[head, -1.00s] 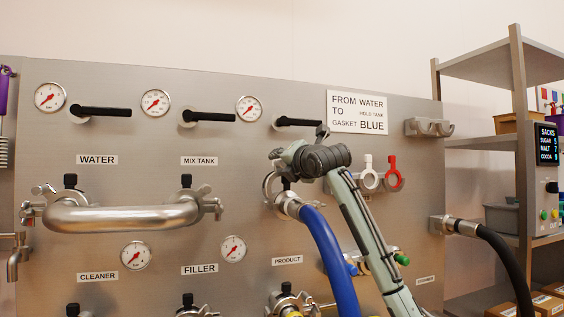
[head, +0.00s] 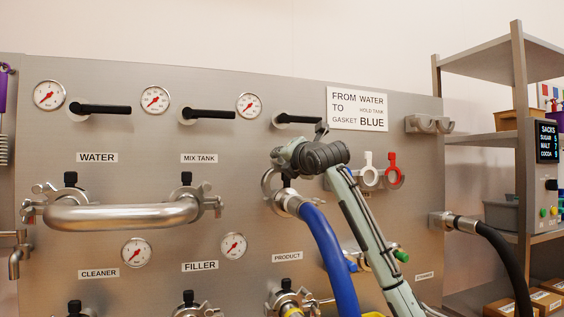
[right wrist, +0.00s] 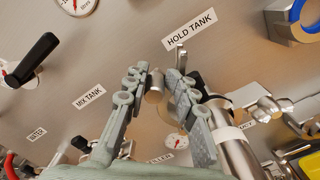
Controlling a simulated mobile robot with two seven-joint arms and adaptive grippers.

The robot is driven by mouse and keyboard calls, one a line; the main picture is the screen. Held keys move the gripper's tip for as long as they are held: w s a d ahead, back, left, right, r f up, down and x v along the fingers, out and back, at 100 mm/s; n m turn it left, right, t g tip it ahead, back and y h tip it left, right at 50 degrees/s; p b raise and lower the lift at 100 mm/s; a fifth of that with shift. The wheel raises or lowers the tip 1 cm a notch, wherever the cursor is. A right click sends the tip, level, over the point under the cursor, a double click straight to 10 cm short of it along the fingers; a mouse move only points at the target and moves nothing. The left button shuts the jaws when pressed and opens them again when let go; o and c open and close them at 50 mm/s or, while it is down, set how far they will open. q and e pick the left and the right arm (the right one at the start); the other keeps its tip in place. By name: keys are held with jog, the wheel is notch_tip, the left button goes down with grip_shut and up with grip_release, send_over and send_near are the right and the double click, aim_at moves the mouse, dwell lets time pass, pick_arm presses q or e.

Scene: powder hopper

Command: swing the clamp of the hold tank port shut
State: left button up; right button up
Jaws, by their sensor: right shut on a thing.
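The hold tank port is on the steel panel, with the metal end (head: 291,202) of a blue hose (head: 322,245) at it. Its silvery clamp (head: 267,184) shows as a curved half standing out to the left of the hose end, so it looks swung open. My right gripper (head: 284,163) is at the port from above; its fingertips are hard to make out in the head view. In the right wrist view my right gripper (right wrist: 156,76) has a short metal cylinder (right wrist: 154,88) between its fingers, which looks like a part of the clamp. My left gripper is out of view.
A sign (head: 357,110) reads from water to hold tank, gasket blue. A metal U-pipe (head: 120,217) joins the ports to the left. White (head: 368,170) and red (head: 394,172) rings hang right of my arm. A black hose (head: 505,262) is further right.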

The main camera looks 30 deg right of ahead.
jog(key=shift+w+f, duration=0.1)
jog(key=shift+f, duration=0.25)
grip_shut()
jog(key=shift+s+d+f, duration=0.15)
jog(key=shift+d+f, duration=0.1)
jog(key=shift+d, duration=0.25)
jog(key=shift+s+d+f, duration=0.1)
jog(key=shift+d+f, duration=0.15)
jog(key=shift+d, duration=0.25)
jog(key=shift+s+d+f, duration=0.15)
jog(key=shift+d+f, duration=0.35)
jog(key=shift+d, duration=0.25)
